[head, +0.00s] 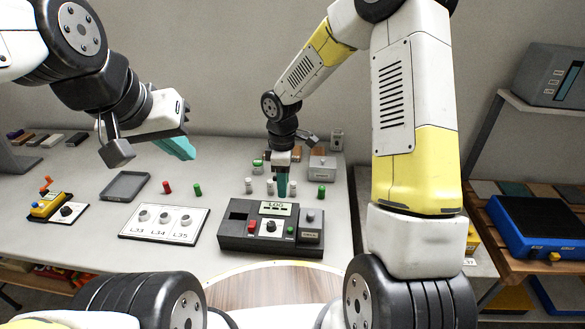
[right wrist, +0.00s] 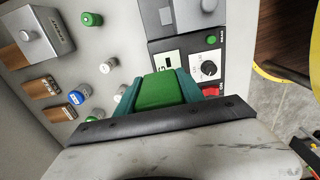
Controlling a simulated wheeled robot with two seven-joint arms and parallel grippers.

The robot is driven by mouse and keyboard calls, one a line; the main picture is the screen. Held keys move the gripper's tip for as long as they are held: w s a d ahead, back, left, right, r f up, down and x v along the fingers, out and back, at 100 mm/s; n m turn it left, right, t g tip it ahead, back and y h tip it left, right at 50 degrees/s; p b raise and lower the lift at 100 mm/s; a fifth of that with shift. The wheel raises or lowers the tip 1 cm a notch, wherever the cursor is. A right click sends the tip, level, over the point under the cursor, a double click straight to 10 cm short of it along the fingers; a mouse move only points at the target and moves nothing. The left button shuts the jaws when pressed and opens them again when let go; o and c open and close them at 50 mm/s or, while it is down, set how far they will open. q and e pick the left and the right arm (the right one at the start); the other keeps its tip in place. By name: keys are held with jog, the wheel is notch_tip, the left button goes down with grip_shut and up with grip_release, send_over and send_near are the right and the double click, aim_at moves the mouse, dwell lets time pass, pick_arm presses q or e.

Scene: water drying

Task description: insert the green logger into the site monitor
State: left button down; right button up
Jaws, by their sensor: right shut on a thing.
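The site monitor (head: 262,244) is a dark box on the table with a "LOG" display, a dark recess at its left, a knob and red and green buttons. Part of it shows in the right wrist view (right wrist: 178,45). My right gripper (head: 282,188) points down just behind the monitor's top edge, above the table. In the right wrist view its teal fingers are shut on the green logger (right wrist: 160,90), a bright green block. The logger is hardly visible in the head view. My left gripper (head: 178,147) hangs over the back left of the table; its finger gap is unclear.
A white panel with several round sockets (head: 164,223) lies left of the monitor. A grey tray (head: 124,187) and red and green vials (head: 167,187) are further back. Several vials stand around my right gripper. A grey box (head: 322,166) is behind, and a yellow device (head: 48,206) sits far left.

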jog(key=a+n, duration=0.2)
jog(key=n, duration=0.1)
jog(key=s+a+n, duration=0.1)
jog(key=a+n, duration=0.2)
jog(key=n, duration=0.1)
jog(key=a+f+n, duration=0.1)
jog(key=a+n, duration=0.2)
jog(key=shift+s+a, duration=0.2)
jog(key=shift+a, duration=0.05)
jog(key=a+f+n, duration=0.1)
jog(key=n, duration=0.1)
jog(key=s+a+f+n, duration=0.1)
jog(key=a+n, duration=0.1)
jog(key=n, duration=0.1)
jog(key=a+f+n, duration=0.1)
jog(key=a+n, duration=0.1)
jog(key=shift+s+f, duration=0.3)
jog(key=shift+f, duration=0.05)
jog(key=shift+a+f+n, duration=0.1)
jog(key=shift+n, duration=0.3)
jog(key=shift+f, duration=0.25)
